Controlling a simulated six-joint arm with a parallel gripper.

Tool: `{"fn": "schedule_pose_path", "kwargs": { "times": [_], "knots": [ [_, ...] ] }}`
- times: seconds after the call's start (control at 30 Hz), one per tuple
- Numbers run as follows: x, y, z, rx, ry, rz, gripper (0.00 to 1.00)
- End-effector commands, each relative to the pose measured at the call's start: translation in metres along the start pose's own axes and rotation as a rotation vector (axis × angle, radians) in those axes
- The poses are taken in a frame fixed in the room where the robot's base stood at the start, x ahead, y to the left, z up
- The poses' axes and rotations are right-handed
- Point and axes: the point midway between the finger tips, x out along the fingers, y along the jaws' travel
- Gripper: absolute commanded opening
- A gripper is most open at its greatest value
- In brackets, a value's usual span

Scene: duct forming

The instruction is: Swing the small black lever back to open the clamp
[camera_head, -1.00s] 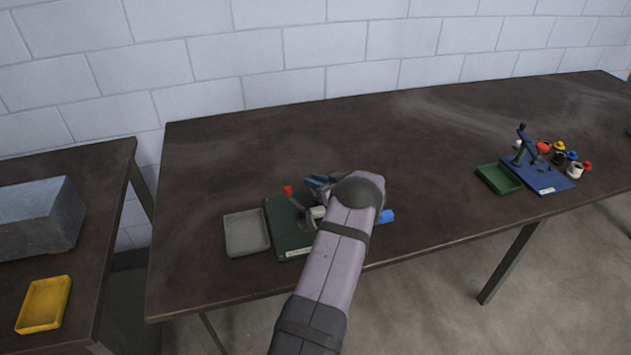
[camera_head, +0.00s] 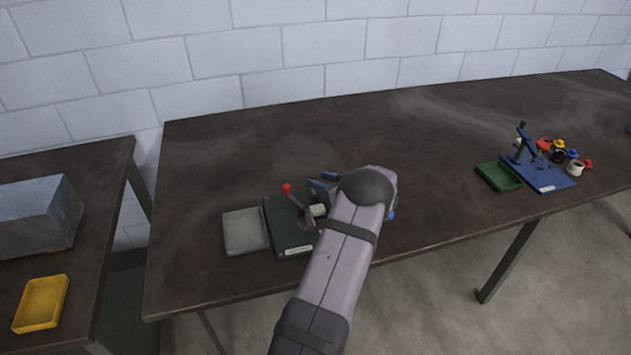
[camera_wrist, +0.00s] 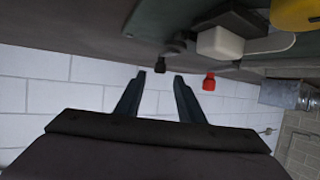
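The clamp fixture stands on a dark green base plate (camera_head: 284,236), partly hidden behind my arm. It has a lever with a red knob (camera_head: 287,188), which also shows in the wrist view (camera_wrist: 209,82), and a pale block (camera_wrist: 220,43). In the wrist view a small black knob, seemingly the small black lever's end (camera_wrist: 160,66), shows just beyond and between my fingertips. My gripper (camera_wrist: 160,76) is open with a gap between its fingers. Contact with the black knob cannot be told. In the head view my gripper (camera_head: 320,183) is mostly hidden by my wrist.
A grey tray (camera_head: 228,247) stands left of the green plate. A blue fixture plate (camera_head: 548,181) with a green tray (camera_head: 490,182) and several coloured parts is far right. A side table holds a grey block (camera_head: 35,215) and yellow tray (camera_head: 40,304). The table's back is clear.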

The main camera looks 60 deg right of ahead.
Motion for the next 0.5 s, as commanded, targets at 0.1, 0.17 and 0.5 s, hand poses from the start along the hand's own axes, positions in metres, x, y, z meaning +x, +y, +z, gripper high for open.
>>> {"fn": "schedule_pose_path", "kwargs": {
  "times": [0.1, 0.17, 0.5],
  "knots": [
    [-0.016, 0.001, 0.001, -0.001, 0.000, 0.002, 0.35],
    [-0.023, 0.000, 0.001, 0.000, 0.000, 0.001, 0.35],
    [-0.035, -0.001, 0.000, -0.001, 0.001, -0.001, 0.35]
  ]
}}
